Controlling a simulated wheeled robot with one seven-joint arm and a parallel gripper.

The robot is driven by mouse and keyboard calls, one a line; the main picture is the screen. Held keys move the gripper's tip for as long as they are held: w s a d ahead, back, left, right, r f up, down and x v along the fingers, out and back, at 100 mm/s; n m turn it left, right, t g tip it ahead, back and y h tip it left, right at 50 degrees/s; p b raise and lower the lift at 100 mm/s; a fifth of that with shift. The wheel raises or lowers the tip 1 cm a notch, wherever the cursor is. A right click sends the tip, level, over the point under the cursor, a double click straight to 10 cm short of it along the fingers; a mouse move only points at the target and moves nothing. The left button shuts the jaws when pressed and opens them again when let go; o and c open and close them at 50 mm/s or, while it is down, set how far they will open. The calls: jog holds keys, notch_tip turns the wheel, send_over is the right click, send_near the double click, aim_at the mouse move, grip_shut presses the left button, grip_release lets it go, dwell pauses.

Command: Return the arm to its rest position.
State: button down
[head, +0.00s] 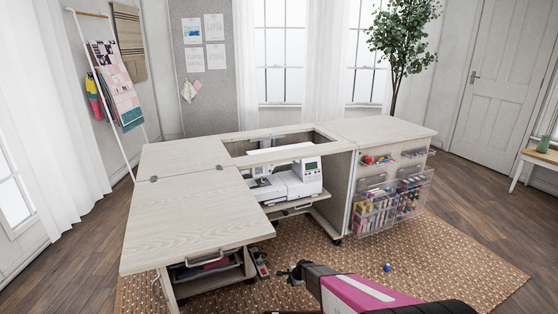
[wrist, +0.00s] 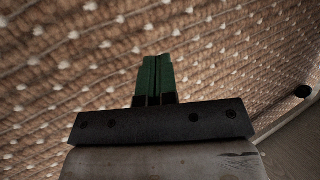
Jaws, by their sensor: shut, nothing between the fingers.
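My gripper (wrist: 157,80) shows in the wrist view with its two green fingers together and nothing between them. Brown woven rug with pale dots fills most of that view behind the fingers. In the head view my pink and black arm reaches in from the bottom right, and my gripper (head: 284,273) is at its far end, low over the rug and in front of the sewing cabinet (head: 190,210). The fingers are too small there to make out clearly.
The cabinet's open leaf juts toward me at left. A white sewing machine (head: 290,183) sits inside on a shelf. Clear bins (head: 375,208) of thread hang on the right side. A small blue item (head: 387,267) lies on the rug (head: 450,265).

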jog(key=s+d+r+n+g+h, duration=0.1)
jog(key=s+d+r+n, duration=0.3)
jog(key=s+r, duration=0.4)
jog(key=s+d+r+n+g+h, duration=0.1)
jog(key=s+d+r+n, duration=0.3)
jog(key=r, duration=1.8)
jog(key=s+d+r+n+g+h, duration=0.1)
jog(key=s+d+r+n, duration=0.3)
jog(key=s+r, duration=1)
jog(key=shift+d+r+n+g+h, duration=0.3)
jog(key=shift+r+n+h, duration=0.45)
jog(key=shift+n, duration=0.35)
jog(key=shift+s, duration=0.1)
